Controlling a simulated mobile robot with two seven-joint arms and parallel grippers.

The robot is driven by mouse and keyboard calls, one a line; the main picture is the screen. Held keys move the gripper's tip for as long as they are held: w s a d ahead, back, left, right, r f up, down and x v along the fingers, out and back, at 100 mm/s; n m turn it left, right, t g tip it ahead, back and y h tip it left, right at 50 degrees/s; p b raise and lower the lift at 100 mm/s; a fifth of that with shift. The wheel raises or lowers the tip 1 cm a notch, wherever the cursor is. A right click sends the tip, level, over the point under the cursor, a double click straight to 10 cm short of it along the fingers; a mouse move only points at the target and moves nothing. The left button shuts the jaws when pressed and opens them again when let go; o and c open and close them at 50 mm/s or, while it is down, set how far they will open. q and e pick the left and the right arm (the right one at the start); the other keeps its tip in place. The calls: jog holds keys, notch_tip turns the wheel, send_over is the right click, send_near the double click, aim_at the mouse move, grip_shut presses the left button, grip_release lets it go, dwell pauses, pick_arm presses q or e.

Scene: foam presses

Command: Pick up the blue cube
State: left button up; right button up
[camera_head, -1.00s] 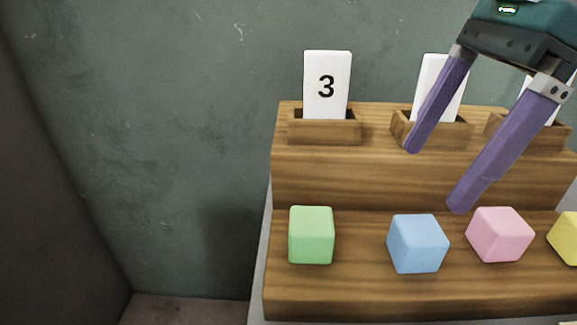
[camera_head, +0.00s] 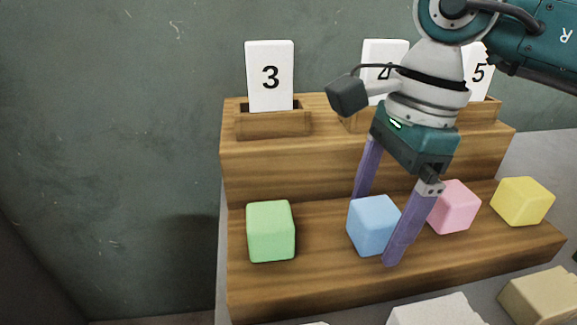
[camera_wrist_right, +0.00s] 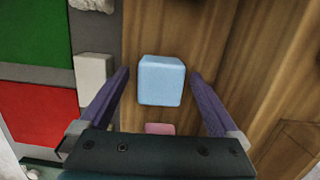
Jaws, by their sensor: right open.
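The blue cube (camera_head: 372,226) rests on the lower step of the wooden stand, between the green and pink cubes. My right gripper (camera_head: 372,232) is open, with its two purple fingers pointing down on either side of the blue cube in the head view. In the right wrist view the blue cube (camera_wrist_right: 161,80) lies between and slightly beyond the open fingers (camera_wrist_right: 160,75). Whether the fingers touch it cannot be told. My left gripper is in neither view.
A green cube (camera_head: 270,231) stands to the left; a pink cube (camera_head: 454,208) sits close behind the right finger, with a yellow cube (camera_head: 522,201) farther right. The wooden stand (camera_head: 310,285) has numbered cards on its upper step. Pale blocks (camera_head: 540,296) lie in front.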

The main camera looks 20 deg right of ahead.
jog(key=shift+c, duration=0.3)
jog(key=c, duration=1.4)
